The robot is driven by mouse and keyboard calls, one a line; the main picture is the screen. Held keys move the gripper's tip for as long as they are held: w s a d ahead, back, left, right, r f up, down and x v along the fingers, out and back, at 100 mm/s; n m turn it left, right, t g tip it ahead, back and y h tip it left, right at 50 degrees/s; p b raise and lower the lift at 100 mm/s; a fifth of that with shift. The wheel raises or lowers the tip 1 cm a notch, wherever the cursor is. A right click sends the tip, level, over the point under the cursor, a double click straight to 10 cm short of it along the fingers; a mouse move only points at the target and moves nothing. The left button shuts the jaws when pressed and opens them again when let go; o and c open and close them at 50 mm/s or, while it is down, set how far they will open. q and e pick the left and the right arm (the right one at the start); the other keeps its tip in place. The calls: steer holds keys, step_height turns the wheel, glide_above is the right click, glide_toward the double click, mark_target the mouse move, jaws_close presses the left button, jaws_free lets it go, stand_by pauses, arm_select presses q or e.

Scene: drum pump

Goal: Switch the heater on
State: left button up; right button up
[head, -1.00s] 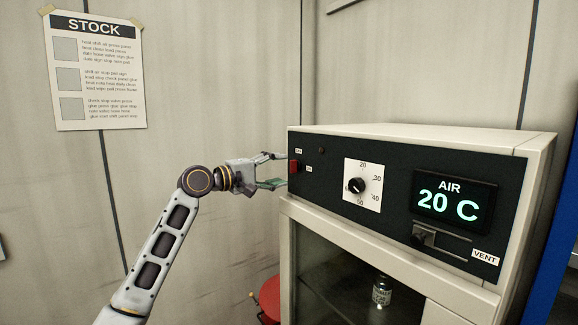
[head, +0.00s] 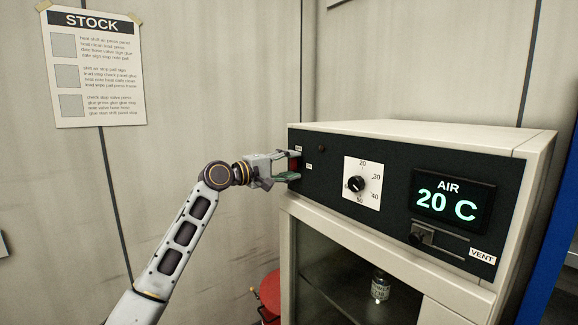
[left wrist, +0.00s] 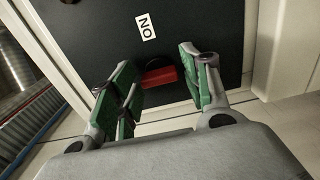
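The heater (head: 400,138) is a cream cabinet with a dark front panel, a round dial (head: 357,184) and a display reading AIR 20 C (head: 452,203). The red switch (head: 294,165) is at the panel's left end, partly covered by my gripper; in the left wrist view the red switch (left wrist: 160,76) lies between the fingers, near an ON label (left wrist: 145,26). My left gripper (head: 291,165) is open around the switch, and its fingers stand apart from it in the left wrist view (left wrist: 160,84). The small lamp (head: 321,148) looks dark. My right gripper is not in view.
A vent slider (head: 424,236) sits low on the panel. Below is a glass-fronted compartment with a small bottle (head: 380,286). A red round object (head: 269,294) stands beside the cabinet at lower left. A STOCK sheet (head: 95,70) hangs on the wall.

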arm_select(q)
steer(key=c, duration=0.6)
steer(key=shift+c, duration=0.2)
steer(key=shift+m, duration=0.5)
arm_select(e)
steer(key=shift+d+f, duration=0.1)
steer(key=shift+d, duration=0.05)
arm_select(q)
steer(key=shift+m, duration=0.5)
steer(key=shift+f+m+b, duration=0.2)
steer(key=shift+m+b, duration=2.25)
steer(key=shift+m, duration=5.65)
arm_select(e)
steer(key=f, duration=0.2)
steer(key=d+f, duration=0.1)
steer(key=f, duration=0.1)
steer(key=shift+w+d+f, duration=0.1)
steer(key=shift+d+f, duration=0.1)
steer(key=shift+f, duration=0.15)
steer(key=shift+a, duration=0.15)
